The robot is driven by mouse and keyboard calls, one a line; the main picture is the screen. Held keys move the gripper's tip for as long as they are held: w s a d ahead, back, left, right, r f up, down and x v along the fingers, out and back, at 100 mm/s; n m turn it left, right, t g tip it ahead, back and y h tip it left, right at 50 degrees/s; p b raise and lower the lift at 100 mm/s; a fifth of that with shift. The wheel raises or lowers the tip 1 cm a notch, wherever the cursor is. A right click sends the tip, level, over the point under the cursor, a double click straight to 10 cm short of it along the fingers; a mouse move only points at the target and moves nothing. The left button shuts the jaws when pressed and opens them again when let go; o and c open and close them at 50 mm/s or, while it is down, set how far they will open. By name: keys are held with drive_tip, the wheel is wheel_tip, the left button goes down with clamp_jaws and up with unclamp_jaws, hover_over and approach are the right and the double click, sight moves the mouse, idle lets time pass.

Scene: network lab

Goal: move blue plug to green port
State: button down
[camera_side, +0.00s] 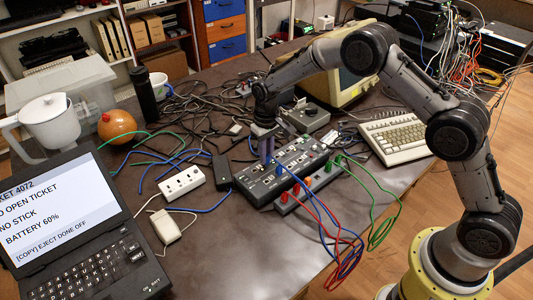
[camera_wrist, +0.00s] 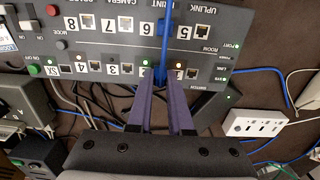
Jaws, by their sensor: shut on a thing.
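My gripper (camera_wrist: 162,84) points down at the grey labelled port panel (camera_wrist: 110,45), with its purple fingers closed around a blue plug (camera_wrist: 161,74). A blue cable (camera_wrist: 167,25) runs from the plug across the panel. In the side view my gripper (camera_side: 267,152) is at the panel's (camera_side: 285,168) left part; the plug is too small to make out there. I cannot tell whether the plug is seated in a port. Small green and orange lights show beside the fingers; which port is the green one is unclear.
A strip (camera_side: 310,186) with red, blue, orange and green connectors stands along the panel's front, its cables looping over the table edge. A white power strip (camera_side: 181,183), a dark adapter (camera_side: 222,170) and a laptop (camera_side: 80,225) are left. A keyboard (camera_side: 397,136) is right.

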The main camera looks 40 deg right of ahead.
drive_tip(key=shift+f, duration=0.1)
drive_tip(key=c, duration=0.8)
unclamp_jaws()
drive_tip(key=shift+o, duration=0.2)
wheel_tip(320, 180, up, 14)
